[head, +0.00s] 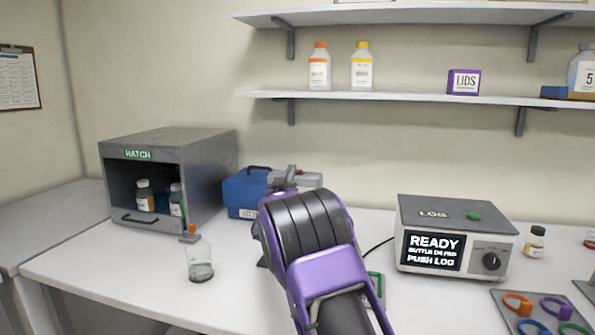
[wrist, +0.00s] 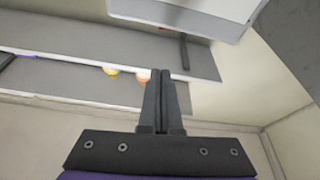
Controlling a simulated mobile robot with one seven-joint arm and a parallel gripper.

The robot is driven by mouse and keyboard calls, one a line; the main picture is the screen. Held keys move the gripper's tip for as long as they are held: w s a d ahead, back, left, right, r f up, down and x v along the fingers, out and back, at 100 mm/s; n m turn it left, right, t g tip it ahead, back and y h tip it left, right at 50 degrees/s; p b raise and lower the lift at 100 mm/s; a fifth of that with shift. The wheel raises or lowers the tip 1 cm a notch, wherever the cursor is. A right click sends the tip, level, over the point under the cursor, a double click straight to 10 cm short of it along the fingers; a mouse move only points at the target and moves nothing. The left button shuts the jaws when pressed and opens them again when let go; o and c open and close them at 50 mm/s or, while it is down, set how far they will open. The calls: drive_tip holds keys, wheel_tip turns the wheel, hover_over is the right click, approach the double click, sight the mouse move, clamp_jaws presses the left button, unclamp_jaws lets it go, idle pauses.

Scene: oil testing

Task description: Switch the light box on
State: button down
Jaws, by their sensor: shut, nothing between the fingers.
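My gripper (wrist: 160,75) is shut and empty in the wrist view, its two dark fingers together. In the head view my purple and black arm rises in the middle of the picture and hides the gripper's fingertips. I cannot make out a light box or its switch for certain. A pale box-like shape (wrist: 190,12) with a grey edge shows at the top of the wrist view, cut off by the frame. I cannot tell whether it is the light box. It does not visibly touch the fingers.
The bench holds a grey hatch (head: 215,165), a blue case (head: 240,195), a clear beaker (head: 200,262), a logger (head: 455,218) reading READY, a small brown bottle (head: 534,243) and a tray of colored rings (head: 507,298). Shelves (head: 400,98) hang above. Bare bench lies front left.

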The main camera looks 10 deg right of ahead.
sight(298, 176)
drive_tip(key=p+x, duration=0.1)
drive_tip(key=x, duration=0.6)
drive_tip(key=shift+w+d+r, duration=0.1)
drive_tip(key=shift+w+r, duration=0.05)
drive_tip(key=shift+w, duration=0.05)
wheel_tip(298, 176, down, 3)
drive_tip(key=shift+d+r, duration=0.1)
drive_tip(key=shift+r, duration=0.1)
drive_tip(key=shift+s+d+f, duration=0.1)
drive_tip(key=shift+s+f, duration=0.05)
drive_tip(key=shift+f, duration=0.6)
drive_tip(key=shift+b, duration=0.3)
